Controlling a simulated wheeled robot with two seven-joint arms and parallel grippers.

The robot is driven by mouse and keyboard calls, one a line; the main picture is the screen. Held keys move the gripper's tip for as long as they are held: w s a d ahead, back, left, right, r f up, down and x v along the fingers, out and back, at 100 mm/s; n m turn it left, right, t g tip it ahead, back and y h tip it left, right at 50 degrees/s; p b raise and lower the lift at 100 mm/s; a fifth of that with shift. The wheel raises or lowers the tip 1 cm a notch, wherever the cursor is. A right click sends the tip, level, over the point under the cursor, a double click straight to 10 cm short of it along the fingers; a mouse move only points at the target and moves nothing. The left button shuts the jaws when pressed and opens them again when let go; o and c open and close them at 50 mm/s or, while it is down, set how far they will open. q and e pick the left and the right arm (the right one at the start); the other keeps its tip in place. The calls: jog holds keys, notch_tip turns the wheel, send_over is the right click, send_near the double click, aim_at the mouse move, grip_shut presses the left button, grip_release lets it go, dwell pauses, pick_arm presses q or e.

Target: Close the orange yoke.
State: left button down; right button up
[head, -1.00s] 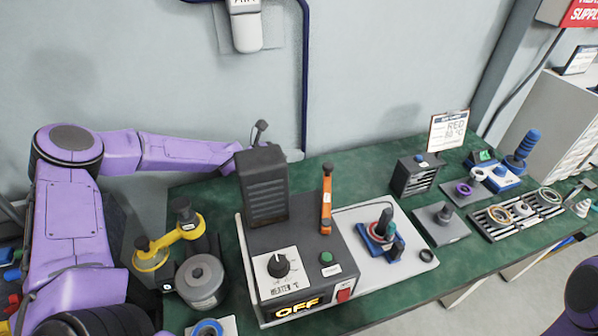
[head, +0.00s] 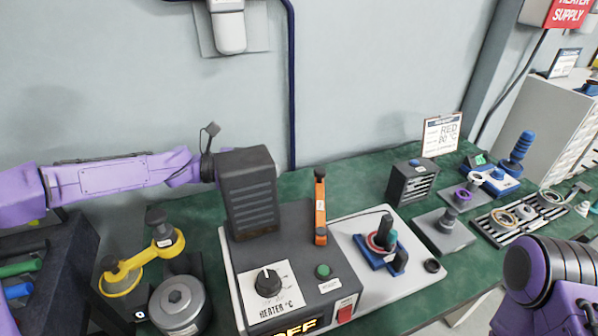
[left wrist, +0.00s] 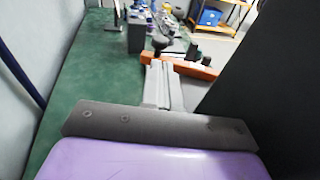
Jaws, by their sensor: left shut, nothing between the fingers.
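The orange yoke (head: 320,210) is a narrow orange bar with dark ends at the right side of the heater unit (head: 295,240). It looks raised upright in the head view. My left arm comes in from the left, and its gripper is hidden behind the dark ribbed housing (head: 250,190) in the head view. In the left wrist view my left gripper (left wrist: 158,72) is shut and empty, its grey fingers pointing at the orange yoke (left wrist: 190,70). I cannot tell whether they touch it. My right gripper is out of view; only part of my right arm shows.
A blue fixture with a black handle (head: 383,243) stands on the light plate right of the heater. A yellow clamp (head: 130,270) and a grey cylinder (head: 178,305) stand at left. A grey block (head: 443,230) and a slotted rack (head: 520,218) are further right. The wall is close behind.

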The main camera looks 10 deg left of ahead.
aim_at(320, 200)
pick_arm(q)
jog(key=x, duration=0.7)
jog(key=shift+d, duration=0.2)
jog(key=shift+p, duration=0.3)
